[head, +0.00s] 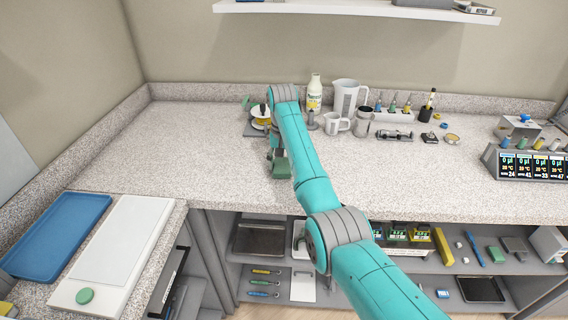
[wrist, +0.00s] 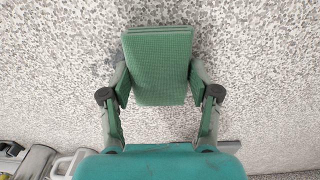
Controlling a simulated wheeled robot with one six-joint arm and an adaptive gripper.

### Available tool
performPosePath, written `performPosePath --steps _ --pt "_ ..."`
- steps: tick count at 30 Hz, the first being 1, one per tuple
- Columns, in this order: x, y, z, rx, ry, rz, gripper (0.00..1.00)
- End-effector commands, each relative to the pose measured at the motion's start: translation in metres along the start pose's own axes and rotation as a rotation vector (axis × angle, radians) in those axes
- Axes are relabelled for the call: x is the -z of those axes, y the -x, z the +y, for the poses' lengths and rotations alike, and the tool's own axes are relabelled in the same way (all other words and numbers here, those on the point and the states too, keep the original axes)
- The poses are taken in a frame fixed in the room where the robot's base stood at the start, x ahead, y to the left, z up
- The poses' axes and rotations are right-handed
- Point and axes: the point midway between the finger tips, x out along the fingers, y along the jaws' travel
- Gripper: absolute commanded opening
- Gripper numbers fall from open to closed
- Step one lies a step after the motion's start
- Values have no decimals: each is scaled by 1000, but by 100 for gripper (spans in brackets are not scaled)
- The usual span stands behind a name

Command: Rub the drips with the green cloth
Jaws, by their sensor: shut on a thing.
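My gripper (wrist: 160,84) is shut on the green cloth (wrist: 160,50), a folded, ribbed pad held between its two fingers in the wrist view. The speckled worktop fills the background behind the cloth. I cannot tell whether the cloth touches it. In the head view the cloth (head: 281,167) shows low at the end of my arm, over the left part of the worktop near its front edge. A faint greyish patch shows just left of the cloth in the wrist view; I cannot tell whether it is drips. No drips are clear in the head view.
A white bottle (head: 314,93), a jug (head: 346,97), mugs and a tube rack stand along the back of the worktop (head: 190,140). The worktop's left part is clear. A blue tray (head: 55,235) lies at lower left.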

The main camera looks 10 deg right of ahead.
Motion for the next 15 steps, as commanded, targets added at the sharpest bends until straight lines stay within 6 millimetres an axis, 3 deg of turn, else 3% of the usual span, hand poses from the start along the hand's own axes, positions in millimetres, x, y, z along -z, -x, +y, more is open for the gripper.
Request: performPosePath --steps 3,15 --pt "2 21 2 0 -1 3 29" --pt "6 56 5 0 -1 3 29"
